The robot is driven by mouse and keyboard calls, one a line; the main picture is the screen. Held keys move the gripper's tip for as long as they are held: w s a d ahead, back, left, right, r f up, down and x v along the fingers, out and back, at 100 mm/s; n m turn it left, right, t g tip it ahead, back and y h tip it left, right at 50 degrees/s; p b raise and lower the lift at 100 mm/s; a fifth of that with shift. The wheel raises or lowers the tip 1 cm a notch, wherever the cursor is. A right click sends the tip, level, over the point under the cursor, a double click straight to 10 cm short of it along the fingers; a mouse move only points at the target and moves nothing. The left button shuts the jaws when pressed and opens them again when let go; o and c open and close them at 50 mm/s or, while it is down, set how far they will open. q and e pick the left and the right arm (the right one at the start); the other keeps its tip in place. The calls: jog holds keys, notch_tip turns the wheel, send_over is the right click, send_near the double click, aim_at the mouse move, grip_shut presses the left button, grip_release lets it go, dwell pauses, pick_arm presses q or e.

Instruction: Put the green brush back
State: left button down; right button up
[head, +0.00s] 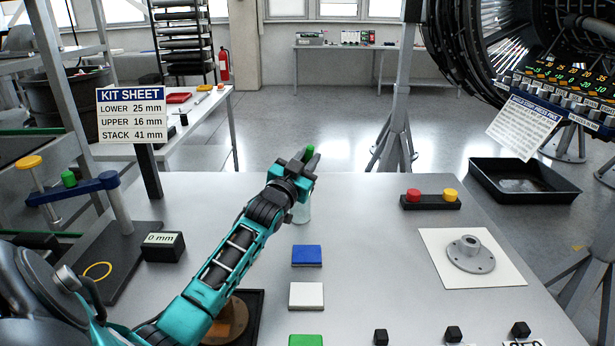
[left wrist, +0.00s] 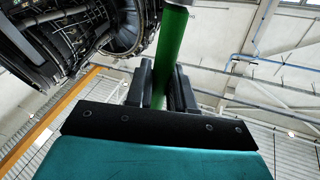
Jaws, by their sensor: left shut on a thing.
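The green brush (head: 310,151) shows as a short green end above my left gripper (head: 302,169) in the head view. In the left wrist view the green brush (left wrist: 171,55) is a long green handle standing between the dark fingers of my left gripper (left wrist: 162,88), which are shut on it. A pale clear jar (head: 302,212) stands on the table right below the gripper, partly hidden by it. I cannot tell whether the brush's lower end is inside the jar. My right gripper is not in view.
The grey table (head: 370,265) has a blue block (head: 307,255), a white block (head: 306,295) and a green block (head: 306,340) in front of the jar. A red and yellow button box (head: 430,199) and a flanged part (head: 470,254) lie right. Table around the jar's right is clear.

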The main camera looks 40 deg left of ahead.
pick_arm(q)
jog(key=shift+f, duration=2)
jog(key=shift+f+b, duration=0.3)
jog(key=shift+b, duration=0.1)
jog(key=c, duration=1)
grip_release()
jog(key=v, duration=1.2)
jog(key=shift+r+p, duration=0.3)
jog(key=shift+d, duration=0.1)
